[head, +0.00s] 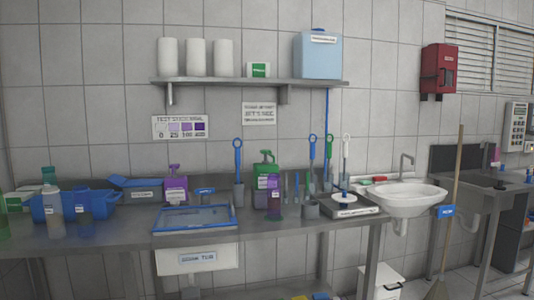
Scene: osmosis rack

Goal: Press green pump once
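A green pump (265,156) tops a dark green bottle (261,188) with a pale label, standing upright at the back of the steel counter, right of centre. A small purple container (276,205) stands in front of it and hides part of its lower right. A second bottle, purple with a purple pump (176,178), stands to its left behind a blue-rimmed tray. My gripper is not in view, so its place and state do not show.
The counter (120,240) also carries a blue tub (80,207), bottles, a blue-rimmed tray (195,220) and upright brushes (313,150). A shelf (230,81) hangs above. A white sink (403,200) and a leaning broom (455,180) are at the right.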

